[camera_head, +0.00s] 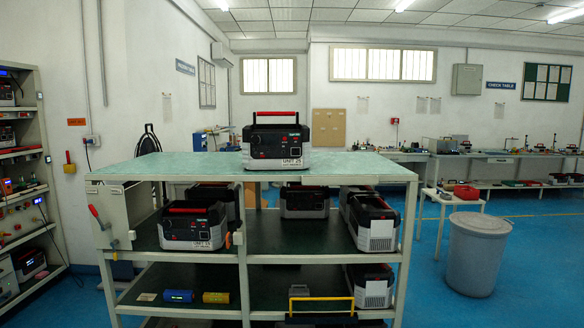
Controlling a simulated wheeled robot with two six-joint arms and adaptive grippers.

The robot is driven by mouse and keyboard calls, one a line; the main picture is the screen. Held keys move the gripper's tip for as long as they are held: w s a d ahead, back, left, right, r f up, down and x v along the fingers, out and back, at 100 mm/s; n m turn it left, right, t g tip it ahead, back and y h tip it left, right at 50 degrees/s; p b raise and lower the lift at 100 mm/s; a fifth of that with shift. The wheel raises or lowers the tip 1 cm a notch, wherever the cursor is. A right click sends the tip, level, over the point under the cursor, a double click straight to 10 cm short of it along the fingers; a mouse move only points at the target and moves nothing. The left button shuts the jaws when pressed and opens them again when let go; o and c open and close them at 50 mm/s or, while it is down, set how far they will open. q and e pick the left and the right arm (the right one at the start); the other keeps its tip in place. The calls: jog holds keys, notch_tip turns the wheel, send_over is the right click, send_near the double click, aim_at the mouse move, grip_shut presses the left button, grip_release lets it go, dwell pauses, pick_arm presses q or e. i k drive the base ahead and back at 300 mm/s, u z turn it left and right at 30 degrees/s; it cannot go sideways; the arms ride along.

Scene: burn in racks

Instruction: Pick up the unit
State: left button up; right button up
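A black and light grey unit (276,146) stands upright on the green top of the workbench (180,167), near its front edge. Its red handle (275,115) is raised above it, and its front label seems to read "UNIT 25". A similar unit (193,228) sits on the shelf below at the left, with its red handle folded down. More units (304,201) stand on the same shelf, including one at the right (371,223). Neither of my grippers is in view.
A rack with equipment (47,160) stands at the left. A grey bin (477,254) and a small white stool (449,201) are at the right. The bench top around the unit is clear. A yellow-handled item (321,300) is on the lower shelf.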

aim_at(264, 148)
jog(key=u, duration=0.05)
jog(key=k, duration=0.55)
jog(key=z, duration=1)
jog(key=i, duration=0.95)
jog(key=z, duration=0.35)
jog(key=i, duration=1.2)
jog(key=u, duration=0.6)
